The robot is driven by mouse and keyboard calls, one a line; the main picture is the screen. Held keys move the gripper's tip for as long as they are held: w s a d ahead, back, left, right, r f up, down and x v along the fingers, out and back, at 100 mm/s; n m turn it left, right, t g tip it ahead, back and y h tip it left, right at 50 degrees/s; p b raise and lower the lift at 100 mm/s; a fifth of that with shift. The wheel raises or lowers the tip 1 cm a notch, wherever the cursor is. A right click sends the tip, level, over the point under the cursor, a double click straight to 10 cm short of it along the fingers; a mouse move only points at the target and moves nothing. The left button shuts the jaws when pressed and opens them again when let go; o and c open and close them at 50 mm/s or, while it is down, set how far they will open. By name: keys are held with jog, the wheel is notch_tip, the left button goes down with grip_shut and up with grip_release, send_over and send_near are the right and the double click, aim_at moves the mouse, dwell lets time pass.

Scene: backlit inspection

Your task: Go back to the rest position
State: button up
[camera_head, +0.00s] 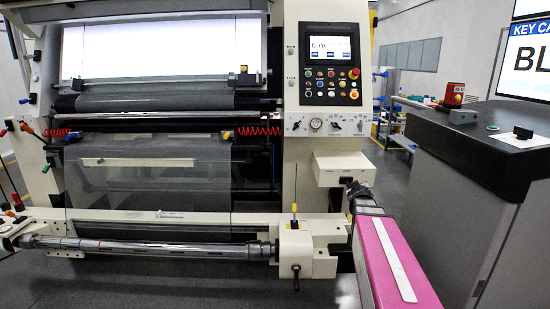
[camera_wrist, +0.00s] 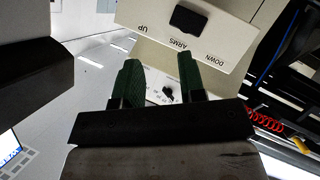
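My gripper (camera_wrist: 160,75) shows in the wrist view with its two green fingers apart and nothing held between them. Ahead of the fingertips is a cream switch box (camera_wrist: 228,38) marked UP, ARMS and DOWN, with a black rocker switch (camera_wrist: 188,20). The rocker is beyond the fingers and looks apart from them. In the head view the same switch box (camera_head: 333,178) sticks out from the machine's column. My dark wrist and gripper are close to its right front side, at the end of my pink arm. The fingertips are hard to make out there.
The cream machine column carries a control panel (camera_head: 330,66) above the switch box. A metal roller (camera_head: 150,247) and a cream arm end with a yellow-tipped lever (camera_head: 294,213) are at the lower left. A dark grey cabinet (camera_head: 470,145) stands right of my arm.

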jog(key=s+a+f+m+g+y, duration=0.1)
jog(key=s+a+f+g, duration=0.3)
jog(key=s+a+f, duration=0.2)
jog(key=s+a+f+g+y, duration=0.2)
jog(key=s+a+f+g, duration=0.3)
jog(key=s, duration=0.6)
jog(key=s+a+f+m+g+y, duration=0.1)
jog(key=s+a+f+g, duration=0.3)
jog(key=s+a+f, duration=0.3)
jog(key=shift+s+f+m+g+y, duration=0.3)
jog(key=shift+s+f, duration=0.65)
jog(key=shift+s, duration=0.15)
